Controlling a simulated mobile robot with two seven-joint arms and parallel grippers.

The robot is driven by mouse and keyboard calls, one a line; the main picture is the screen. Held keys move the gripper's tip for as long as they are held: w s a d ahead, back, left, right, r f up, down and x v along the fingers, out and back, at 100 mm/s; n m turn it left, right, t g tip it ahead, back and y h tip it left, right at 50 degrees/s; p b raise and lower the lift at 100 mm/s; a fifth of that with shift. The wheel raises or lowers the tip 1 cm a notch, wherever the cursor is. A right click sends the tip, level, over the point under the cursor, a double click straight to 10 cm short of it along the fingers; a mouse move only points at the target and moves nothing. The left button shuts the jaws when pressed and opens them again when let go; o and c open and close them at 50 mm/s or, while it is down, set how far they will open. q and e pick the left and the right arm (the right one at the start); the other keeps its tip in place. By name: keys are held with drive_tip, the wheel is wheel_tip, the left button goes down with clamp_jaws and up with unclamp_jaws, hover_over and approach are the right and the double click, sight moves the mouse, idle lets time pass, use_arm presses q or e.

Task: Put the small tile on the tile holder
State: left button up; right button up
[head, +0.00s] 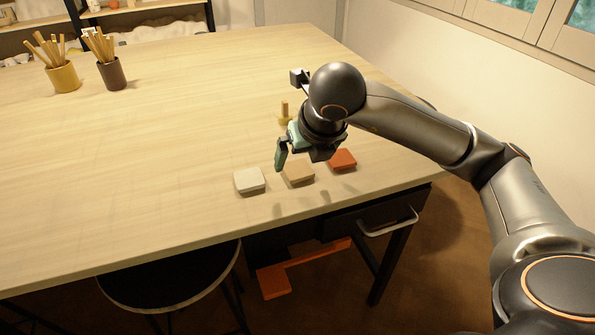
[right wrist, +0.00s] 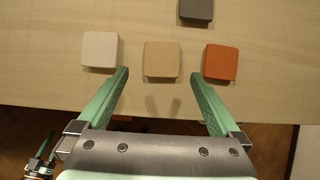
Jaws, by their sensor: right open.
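Three square tiles lie in a row near the table's front edge: a white tile (head: 249,180), a tan tile (head: 298,173) and an orange tile (head: 343,159). All three also show in the right wrist view, with a dark grey tile (right wrist: 196,9) beyond them. I cannot tell which one is the small tile, and I cannot make out a tile holder for sure. My right gripper (right wrist: 160,76) is open and empty above the row, with the tan tile between its fingers in the picture. A green and silver part, seemingly my left gripper (right wrist: 40,160), shows at the wrist view's lower left corner.
A small yellow object (head: 285,120) with an upright wooden piece stands behind my right gripper. A yellow cup (head: 65,79) and a brown cup (head: 112,76) hold sticks at the back left. A round stool (head: 170,278) stands at the front. The table's left and middle are clear.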

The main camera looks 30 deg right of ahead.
sight(298, 169)
drive_tip(key=x, duration=0.5)
drive_tip(key=shift+w+d+f, duration=0.1)
drive_tip(key=shift+d, duration=0.1)
drive_tip(key=c, duration=1.5)
